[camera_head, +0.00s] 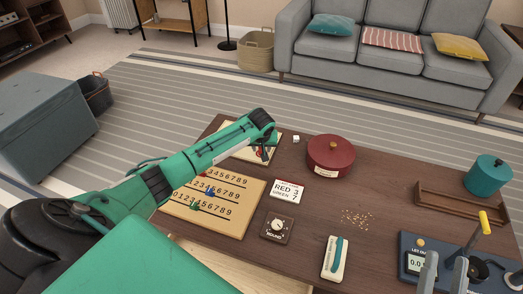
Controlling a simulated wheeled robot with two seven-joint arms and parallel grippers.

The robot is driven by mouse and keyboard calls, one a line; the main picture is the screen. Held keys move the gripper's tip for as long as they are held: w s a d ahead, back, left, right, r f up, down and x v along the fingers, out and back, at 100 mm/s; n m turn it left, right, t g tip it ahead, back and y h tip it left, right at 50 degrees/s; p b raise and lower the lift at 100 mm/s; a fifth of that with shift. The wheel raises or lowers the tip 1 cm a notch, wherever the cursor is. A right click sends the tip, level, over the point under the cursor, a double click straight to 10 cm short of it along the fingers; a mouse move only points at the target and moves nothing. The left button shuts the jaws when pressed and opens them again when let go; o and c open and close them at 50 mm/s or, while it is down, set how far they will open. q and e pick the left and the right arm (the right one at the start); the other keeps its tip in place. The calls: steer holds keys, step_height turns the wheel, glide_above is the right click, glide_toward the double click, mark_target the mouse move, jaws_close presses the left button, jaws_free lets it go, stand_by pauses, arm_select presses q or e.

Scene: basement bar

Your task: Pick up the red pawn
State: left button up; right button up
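A tan score board (232,222) with rows of numbers lies at the left of the dark wooden table. A blue pawn (209,190) and a green pawn (194,207) stand on it. I cannot clearly make out the red pawn; my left arm covers part of the board's upper left. My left gripper (265,150) is over a second board (233,129) at the table's back left, seen side-on, so its opening cannot be told. My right gripper (445,272) shows two grey fingers, apart and apparently empty, at the lower right.
A red round box (331,156), a score card (289,191), a dial timer (278,226) and a white and teal item (335,258) are on the table. A blue device (407,243), a wooden rack (462,206) and a teal pot (488,175) are at the right.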

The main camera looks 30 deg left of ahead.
arm_select(q)
steer(key=c, duration=0.7)
